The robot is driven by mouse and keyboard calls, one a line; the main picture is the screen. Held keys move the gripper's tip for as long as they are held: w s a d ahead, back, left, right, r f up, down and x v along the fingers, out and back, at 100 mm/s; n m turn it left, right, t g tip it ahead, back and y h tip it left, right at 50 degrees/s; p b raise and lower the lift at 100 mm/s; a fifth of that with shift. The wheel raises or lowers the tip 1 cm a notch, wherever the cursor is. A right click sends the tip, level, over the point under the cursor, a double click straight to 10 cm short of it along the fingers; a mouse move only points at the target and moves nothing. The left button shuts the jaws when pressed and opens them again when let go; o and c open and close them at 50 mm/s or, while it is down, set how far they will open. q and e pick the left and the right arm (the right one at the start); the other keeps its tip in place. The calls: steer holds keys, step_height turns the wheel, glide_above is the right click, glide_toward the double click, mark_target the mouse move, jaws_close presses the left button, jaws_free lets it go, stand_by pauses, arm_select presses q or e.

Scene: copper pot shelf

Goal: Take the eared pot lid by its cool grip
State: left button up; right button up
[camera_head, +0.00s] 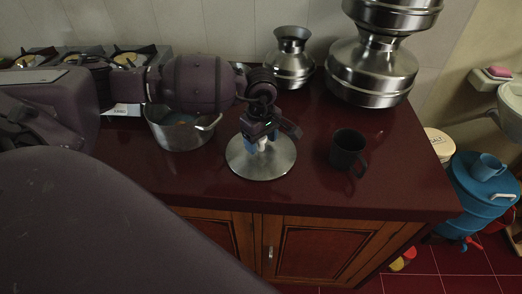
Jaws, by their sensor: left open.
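A round silver lid (260,169) lies flat on the dark red counter. The eared pot (182,130), grey metal with side handles, stands open just left of it. My left gripper (261,143) comes in from the left above the lid and points down at its middle. Its jaws are open, with blue and pale parts between or at the fingertips. The lid's grip is largely hidden by the gripper, so I cannot tell whether the fingers touch it. My right gripper is not in view.
A dark mug (348,150) stands right of the lid. A metal vessel (291,62) and a taller stack of vessels (372,72) stand at the back. A stove (136,57) is at the back left. The counter's front right is clear.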

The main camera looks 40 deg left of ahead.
arm_select(q)
steer(key=shift+f, duration=0.6)
steer(key=shift+c, duration=0.3)
steer(key=c, duration=1)
steer(key=shift+r, duration=0.1)
step_height(320, 180, up, 25)
steer(key=p, duration=0.3)
